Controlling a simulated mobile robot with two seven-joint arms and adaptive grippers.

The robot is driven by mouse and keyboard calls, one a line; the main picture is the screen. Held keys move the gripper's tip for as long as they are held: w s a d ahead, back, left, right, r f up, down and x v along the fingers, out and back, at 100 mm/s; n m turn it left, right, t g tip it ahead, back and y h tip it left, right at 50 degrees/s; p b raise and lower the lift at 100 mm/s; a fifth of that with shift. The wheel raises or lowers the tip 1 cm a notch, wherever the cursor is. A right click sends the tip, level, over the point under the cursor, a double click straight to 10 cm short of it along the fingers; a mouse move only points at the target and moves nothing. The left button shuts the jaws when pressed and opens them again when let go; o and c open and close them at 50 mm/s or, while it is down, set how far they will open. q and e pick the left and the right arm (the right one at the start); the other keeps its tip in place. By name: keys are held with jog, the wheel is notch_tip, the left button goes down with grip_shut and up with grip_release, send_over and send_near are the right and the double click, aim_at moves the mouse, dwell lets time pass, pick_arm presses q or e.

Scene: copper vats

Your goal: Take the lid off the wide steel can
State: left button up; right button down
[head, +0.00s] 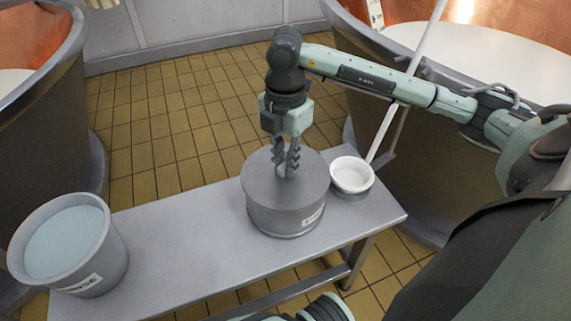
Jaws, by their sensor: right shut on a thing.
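The wide steel can (285,217) stands upright on a grey bench and has a label low on its front right side. Its flat round grey lid (262,186) covers the top, and I see no clear gap between lid and can. My right gripper (286,170) points straight down at the middle of the lid. Its fingers are shut on the lid's handle, which is mostly hidden between them. My left gripper is not in view.
A bucket of pale blue liquid (112,262) stands at the bench's left end. The bench (180,235) is clear between bucket and can. Large copper vats flank the tiled floor.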

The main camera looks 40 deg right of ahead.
aim_at(283, 165)
jog(key=r, duration=0.4)
jog(key=shift+a, duration=0.35)
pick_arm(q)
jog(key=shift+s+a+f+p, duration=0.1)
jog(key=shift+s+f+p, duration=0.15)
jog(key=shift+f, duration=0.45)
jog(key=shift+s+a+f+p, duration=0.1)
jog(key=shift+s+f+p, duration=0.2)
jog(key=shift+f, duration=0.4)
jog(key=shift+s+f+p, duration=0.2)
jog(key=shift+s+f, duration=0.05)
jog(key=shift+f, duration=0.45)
pick_arm(e)
jog(key=s+a+r, duration=0.3)
jog(key=a+r, duration=0.3)
jog(key=a, duration=0.4)
jog(key=shift+a+r, duration=0.25)
jog(key=shift+a, duration=0.05)
